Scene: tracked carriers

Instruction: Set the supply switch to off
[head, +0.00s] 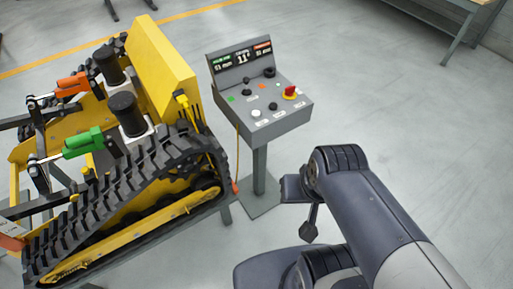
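A grey control console (270,124) stands on a post right of the yellow tracked machine. A red knob on a yellow base (290,92) sits at the right of its sloped panel and looks like the supply switch. Its labels are too small to read, so its setting cannot be told. Other small knobs and buttons, black, white, green and orange, share the panel. My arm comes up from the lower right. A dark part at its end, seemingly my gripper (309,231), hangs below and right of the console, apart from it. Its fingers cannot be made out.
The yellow tracked machine (130,225) with black tracks fills the left, close beside the console. An orange-tipped cable (236,185) hangs from the console's left side. A table (440,20) stands at the top right. The floor right of the console is clear.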

